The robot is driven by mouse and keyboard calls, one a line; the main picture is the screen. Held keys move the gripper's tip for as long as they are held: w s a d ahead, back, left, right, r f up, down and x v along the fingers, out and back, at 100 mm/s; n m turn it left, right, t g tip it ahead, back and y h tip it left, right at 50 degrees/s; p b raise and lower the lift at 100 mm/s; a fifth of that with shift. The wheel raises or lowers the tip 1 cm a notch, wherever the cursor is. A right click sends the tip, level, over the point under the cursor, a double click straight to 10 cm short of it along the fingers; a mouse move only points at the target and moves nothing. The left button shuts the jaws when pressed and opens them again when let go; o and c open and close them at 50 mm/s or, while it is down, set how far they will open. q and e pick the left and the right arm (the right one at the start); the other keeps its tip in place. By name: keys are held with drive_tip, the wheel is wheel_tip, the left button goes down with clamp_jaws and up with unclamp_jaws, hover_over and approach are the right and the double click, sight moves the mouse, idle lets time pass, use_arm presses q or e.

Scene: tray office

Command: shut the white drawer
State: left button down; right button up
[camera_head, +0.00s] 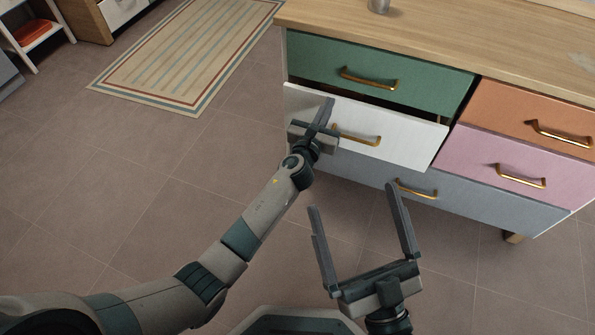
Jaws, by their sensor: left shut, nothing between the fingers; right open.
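The white drawer (395,140) has a brass bar handle (358,137) and sits in the left column of a wooden dresser. Its front stands out from the dresser, with a dark gap above its top edge, so it is partly open. My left gripper (326,108) is shut and empty, in front of the left part of the white drawer's front, left of the handle. I cannot tell whether its fingers touch the front. My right gripper (355,205) is open and empty, lower in the view, over the floor in front of the dresser.
A green drawer (425,85) is above the white one and a blue-grey drawer (470,205) below. Orange (510,105) and pink (480,150) drawers are at the right. A striped rug (185,50) lies at the upper left. The tiled floor at the left is clear.

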use_arm(q)
drive_tip(key=b+x, duration=0.1)
drive_tip(key=x, duration=0.2)
drive_tip(key=shift+w+d, duration=0.1)
drive_tip(key=shift+w, duration=0.25)
drive_tip(key=shift+w+r, duration=0.1)
drive_tip(key=shift+r, duration=0.2)
use_arm(e)
drive_tip(key=r, duration=0.1)
drive_tip(key=d+r+t, duration=0.1)
drive_tip(key=r+t, duration=0.1)
drive_tip(key=shift+s+d+r, duration=0.15)
drive_tip(key=shift+s+r, duration=0.1)
drive_tip(key=shift+s, duration=0.05)
